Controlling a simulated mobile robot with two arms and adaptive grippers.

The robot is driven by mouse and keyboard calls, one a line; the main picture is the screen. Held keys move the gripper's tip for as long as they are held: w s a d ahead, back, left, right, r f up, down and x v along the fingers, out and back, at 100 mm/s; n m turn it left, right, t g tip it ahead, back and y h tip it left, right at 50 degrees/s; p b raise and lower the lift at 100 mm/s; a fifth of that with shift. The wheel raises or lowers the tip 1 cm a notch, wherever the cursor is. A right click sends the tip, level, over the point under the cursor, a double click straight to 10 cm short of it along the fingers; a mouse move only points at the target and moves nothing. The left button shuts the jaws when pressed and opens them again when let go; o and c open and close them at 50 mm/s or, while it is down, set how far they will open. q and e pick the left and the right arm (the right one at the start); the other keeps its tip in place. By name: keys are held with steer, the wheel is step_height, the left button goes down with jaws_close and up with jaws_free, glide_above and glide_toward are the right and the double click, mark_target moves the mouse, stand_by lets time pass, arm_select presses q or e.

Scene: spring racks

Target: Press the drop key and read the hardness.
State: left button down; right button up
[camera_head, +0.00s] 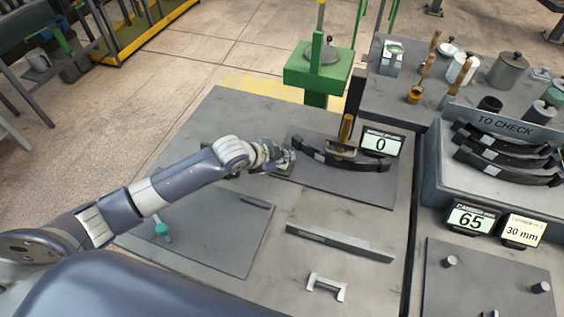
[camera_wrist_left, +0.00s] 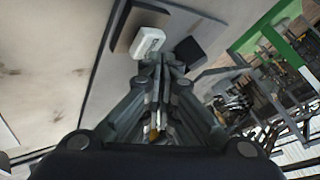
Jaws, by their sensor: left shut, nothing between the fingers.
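The hardness display (camera_head: 380,144) reads 0 in the head view. A dark curved leaf spring (camera_head: 368,164) lies in front of it, under a brass-coloured upright tester part (camera_head: 346,128). My left gripper (camera_head: 287,158) is shut and empty, at the left end of the spring plate. In the left wrist view a white key (camera_wrist_left: 148,42) sits on a dark base (camera_wrist_left: 125,38), and my closed fingertips (camera_wrist_left: 157,62) are right by it. I cannot tell whether they touch it. In the head view my gripper largely covers the key. My right gripper is in neither view.
A "TO CHECK" rack (camera_head: 505,127) with several dark springs stands at the right. A grey bar (camera_head: 340,242) and a small bracket (camera_head: 326,287) lie on the bench.

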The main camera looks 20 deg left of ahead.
mark_target(283, 165)
arm_select(q)
steer(key=shift+f, duration=0.55)
stand_by(0.4)
steer(key=shift+r, duration=0.1)
steer(key=shift+r+p, duration=0.35)
steer(key=shift+r, duration=0.05)
steer(key=shift+r+p, duration=0.5)
steer(key=shift+r, duration=0.1)
step_height(283, 165, up, 5)
steer(key=p, duration=0.5)
steer(key=shift+f, duration=0.2)
stand_by(0.5)
